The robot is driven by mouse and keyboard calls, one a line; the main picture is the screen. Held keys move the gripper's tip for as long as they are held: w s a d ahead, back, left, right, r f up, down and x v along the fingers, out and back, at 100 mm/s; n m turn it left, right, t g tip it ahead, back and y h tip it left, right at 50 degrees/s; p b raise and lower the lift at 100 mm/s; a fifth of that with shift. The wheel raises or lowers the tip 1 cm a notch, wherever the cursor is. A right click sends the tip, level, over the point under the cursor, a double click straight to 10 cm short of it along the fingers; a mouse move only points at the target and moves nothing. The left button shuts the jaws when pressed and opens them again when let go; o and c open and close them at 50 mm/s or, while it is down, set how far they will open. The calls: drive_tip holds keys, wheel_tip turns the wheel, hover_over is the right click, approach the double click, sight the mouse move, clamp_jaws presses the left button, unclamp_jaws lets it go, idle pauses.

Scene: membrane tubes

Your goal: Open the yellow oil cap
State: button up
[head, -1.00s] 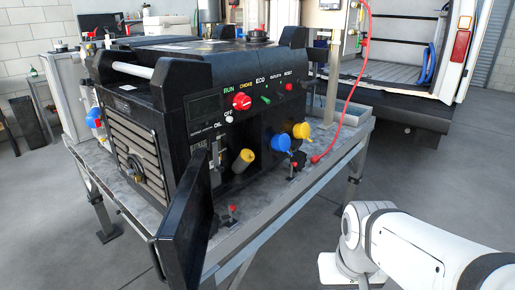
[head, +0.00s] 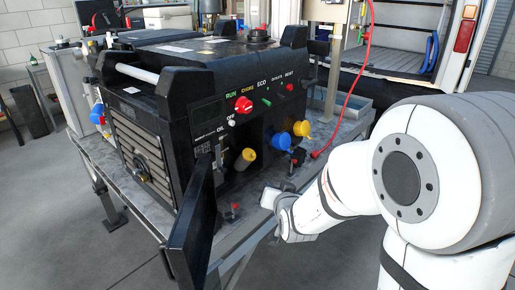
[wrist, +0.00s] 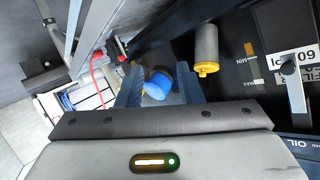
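The yellow oil cap (head: 246,156) is on the end of a tube inside the open compartment on the black generator's front, below the OIL label. In the wrist view, the yellow cap (wrist: 206,69) on its dull cylinder is right of my gripper's fingers, apart from them. My gripper (wrist: 158,90) is open, with a gap between its dark fingers. A blue cap (wrist: 158,84) shows in that gap, beyond the fingers; I cannot tell that they touch it. In the head view, my gripper (head: 268,198) is low in front of the generator, right of the oil cap.
An open black door (head: 192,225) stands out at the compartment's left. A blue socket cap (head: 281,141) and a yellow socket cap (head: 302,128) are on the generator's front, right of the compartment. A red cable (head: 345,100) hangs at the right. The metal table (head: 240,237) has a front edge below.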

sight(254, 156)
drive_tip(key=w+a+r+t+p, duration=0.1)
drive_tip(key=w+a, duration=0.1)
drive_tip(key=w, duration=0.1)
drive_tip(key=w+a+r+t+y+p, duration=0.1)
drive_tip(key=w+a, duration=0.1)
drive_tip(key=w, duration=0.1)
drive_tip(key=w+a+r+t, duration=0.1)
drive_tip(key=w+a+t, duration=0.1)
drive_tip(key=w, duration=0.1)
drive_tip(key=shift+w+a+r+m+y+p, duration=0.25)
drive_tip(key=shift+a+r+m+y+p, duration=0.05)
drive_tip(key=shift+m+p, duration=0.1)
drive_tip(key=shift+c, duration=0.2)
clamp_jaws()
